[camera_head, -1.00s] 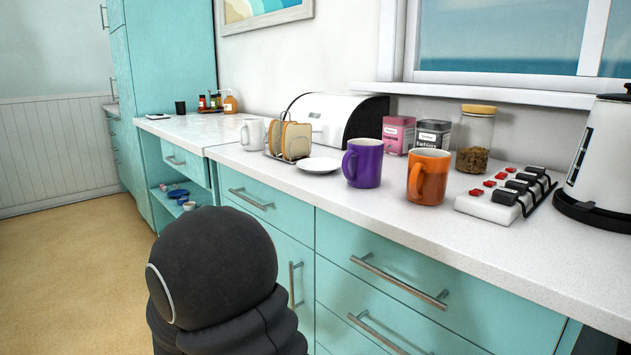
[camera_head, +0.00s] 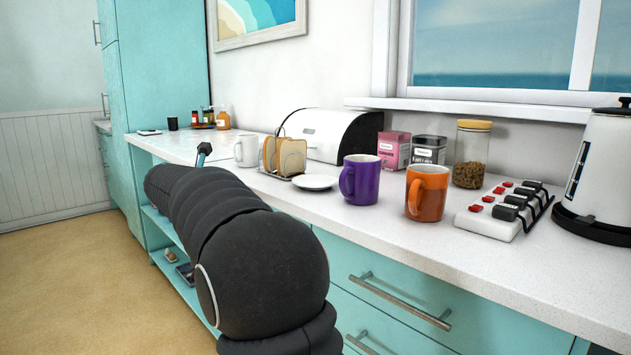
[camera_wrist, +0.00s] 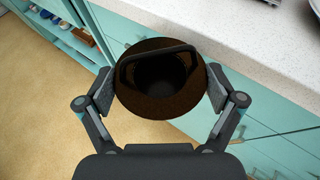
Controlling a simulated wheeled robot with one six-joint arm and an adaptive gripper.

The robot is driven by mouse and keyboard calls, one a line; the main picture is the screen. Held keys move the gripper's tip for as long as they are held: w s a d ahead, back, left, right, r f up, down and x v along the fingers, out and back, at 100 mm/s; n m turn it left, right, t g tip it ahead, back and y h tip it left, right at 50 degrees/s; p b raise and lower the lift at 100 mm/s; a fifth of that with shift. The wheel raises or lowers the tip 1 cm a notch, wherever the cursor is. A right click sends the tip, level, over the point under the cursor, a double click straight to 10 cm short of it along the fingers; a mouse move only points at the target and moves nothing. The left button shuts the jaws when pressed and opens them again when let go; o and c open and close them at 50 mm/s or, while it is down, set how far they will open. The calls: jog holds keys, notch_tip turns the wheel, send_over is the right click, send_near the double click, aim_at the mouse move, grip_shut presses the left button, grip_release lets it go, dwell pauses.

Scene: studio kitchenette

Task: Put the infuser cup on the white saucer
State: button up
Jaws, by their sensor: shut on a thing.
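A dark brown round cup (camera_wrist: 150,105) with a dark handle arching over its opening, which looks like the infuser cup, sits between the two fingers of my gripper (camera_wrist: 160,88) in the wrist view. The fingers are shut on its sides. It is held in the air in front of the counter edge, above the floor. In the head view the cup is hidden behind my arm, and only a small part of my gripper (camera_head: 204,150) shows. The white saucer (camera_head: 315,182) lies empty on the counter, between the toast rack and the purple mug.
A toast rack (camera_head: 284,158) with bread stands left of the saucer, the white mug (camera_head: 246,150) beyond it. The purple mug (camera_head: 360,180) and orange mug (camera_head: 427,192) stand to its right, the bread bin (camera_head: 330,134) behind. The front counter strip is clear.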

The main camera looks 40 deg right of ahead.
jog(key=r, duration=0.2)
jog(key=d+r, duration=0.1)
jog(key=r, duration=0.2)
jog(key=s+d+r, duration=0.1)
jog(key=r, duration=0.1)
jog(key=shift+d+r, duration=0.15)
jog(key=shift+d, duration=0.05)
jog(key=s+d+r+m+g+h+b, duration=0.1)
jog(key=s+d+r+m+g, duration=0.1)
jog(key=s+d+r, duration=0.4)
jog(key=s+d+r+m+g+h+b, duration=0.1)
jog(key=s+d+r+g, duration=0.1)
jog(key=s+d, duration=0.65)
jog(key=s+d+r+m+g+h, duration=0.1)
jog(key=s+d+r+m, duration=0.1)
jog(key=s+d+r, duration=0.4)
jog(key=b, duration=0.3)
send_over(315, 183)
jog(key=s+a, duration=0.2)
notch_tip(315, 183, down, 9)
jog(key=shift+g, duration=0.3)
jog(key=shift+w+d+f+b, duration=0.15)
jog(key=shift+f+b, duration=0.7)
jog(key=shift+f, duration=1.15)
jog(key=shift+f, duration=0.15)
jog(key=o, duration=0.9)
